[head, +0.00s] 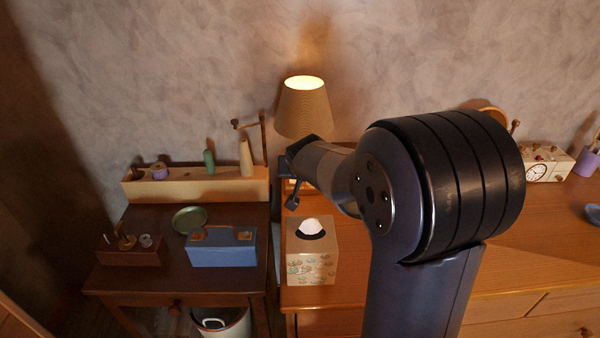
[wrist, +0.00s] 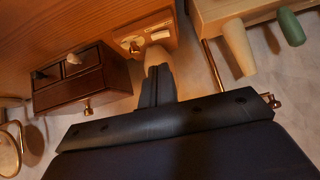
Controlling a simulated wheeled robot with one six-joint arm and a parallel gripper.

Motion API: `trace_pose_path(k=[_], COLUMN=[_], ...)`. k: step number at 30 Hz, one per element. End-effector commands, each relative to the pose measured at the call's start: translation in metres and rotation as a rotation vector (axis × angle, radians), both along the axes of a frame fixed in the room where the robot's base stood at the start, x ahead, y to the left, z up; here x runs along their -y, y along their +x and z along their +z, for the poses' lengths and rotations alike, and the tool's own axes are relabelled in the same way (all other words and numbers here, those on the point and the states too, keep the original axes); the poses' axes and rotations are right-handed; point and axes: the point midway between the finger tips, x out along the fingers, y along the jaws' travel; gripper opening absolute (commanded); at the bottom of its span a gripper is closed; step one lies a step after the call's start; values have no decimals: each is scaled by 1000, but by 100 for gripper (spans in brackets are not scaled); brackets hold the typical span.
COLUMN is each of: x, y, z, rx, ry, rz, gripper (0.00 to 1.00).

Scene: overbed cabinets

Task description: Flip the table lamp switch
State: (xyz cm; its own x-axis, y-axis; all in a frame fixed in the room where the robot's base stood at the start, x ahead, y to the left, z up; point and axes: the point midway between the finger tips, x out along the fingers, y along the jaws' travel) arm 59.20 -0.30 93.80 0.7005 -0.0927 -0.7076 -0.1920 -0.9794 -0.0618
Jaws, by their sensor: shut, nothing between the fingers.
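The table lamp (head: 303,108) stands at the back of the wooden dresser, its tan shade glowing from inside. Its stem and most of its base are hidden behind my arm in the head view. In the wrist view a wooden block that looks like the lamp base (wrist: 143,36) carries a brass knob and pale fittings. Which of these is the switch I cannot tell clearly. My gripper (head: 292,201) is shut and empty, low in front of the lamp. In the wrist view its fingertips (wrist: 157,68) point at the block, close to it; contact is unclear.
A tissue box (head: 312,268) stands on the dresser just in front of my gripper. A small dark drawer box (wrist: 82,80) is beside the fingers in the wrist view. A blue case (head: 222,252) and peg shelf (head: 190,188) occupy the dark table at left.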

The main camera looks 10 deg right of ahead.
Motion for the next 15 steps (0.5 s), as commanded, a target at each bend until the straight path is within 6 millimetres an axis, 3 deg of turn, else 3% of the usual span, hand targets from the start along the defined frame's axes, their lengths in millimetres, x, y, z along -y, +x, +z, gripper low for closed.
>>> trace_pose_path(k=[2,9,15], x=[0,-6,-7], y=[0,4,3], z=[1,36,36], rx=[0,12,10], ry=[1,38,42], rz=[-1,-3,-2], gripper=[0,0,0])
